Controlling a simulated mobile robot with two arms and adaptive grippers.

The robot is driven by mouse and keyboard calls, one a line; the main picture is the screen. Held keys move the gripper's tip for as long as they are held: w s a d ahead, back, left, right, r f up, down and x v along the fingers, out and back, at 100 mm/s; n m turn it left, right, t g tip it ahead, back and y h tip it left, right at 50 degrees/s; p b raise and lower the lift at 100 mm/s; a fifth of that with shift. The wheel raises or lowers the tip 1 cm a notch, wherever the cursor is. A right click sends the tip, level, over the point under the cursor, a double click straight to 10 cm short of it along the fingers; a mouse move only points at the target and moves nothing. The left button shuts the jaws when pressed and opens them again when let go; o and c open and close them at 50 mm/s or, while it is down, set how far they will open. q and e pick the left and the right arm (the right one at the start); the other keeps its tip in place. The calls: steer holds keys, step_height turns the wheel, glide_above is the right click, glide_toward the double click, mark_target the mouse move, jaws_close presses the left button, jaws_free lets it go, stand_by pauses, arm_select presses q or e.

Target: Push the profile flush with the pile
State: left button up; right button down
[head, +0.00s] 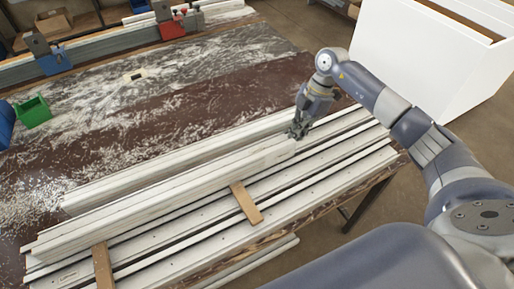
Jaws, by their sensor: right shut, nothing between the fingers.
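A pile of long white profiles (330,165) lies slantwise across the bench, from the lower left to the right edge. More white profiles (150,200) lie on top of it, resting over wooden spacers. Their right ends are near my right gripper (294,134), which is shut and empty. The gripper points down at these ends; I cannot tell whether it touches them. It partly hides the end of the rear profile. At the left, the profile ends are staggered, not in one line. My left gripper is not in view.
Wooden spacers (246,203) and (103,266) cross the pile. The brown bench top (200,95) is strewn with white shavings. Behind are a clamp rail with a blue clamp (52,62) and a red clamp (172,28), and a green bin (33,112). A large white box (420,60) stands at the right.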

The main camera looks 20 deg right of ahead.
mark_target(275, 144)
steer(key=shift+s+a+r, duration=0.1)
steer(key=shift+a, duration=1)
steer(key=shift+s+a+p, duration=0.2)
steer(key=shift+a+p, duration=1.15)
steer(key=shift+a, duration=1.95)
steer(key=shift+d, duration=0.2)
steer(key=shift+d, duration=0.6)
step_height(275, 144, up, 7)
steer(key=p, duration=0.6)
steer(key=shift+p, duration=0.35)
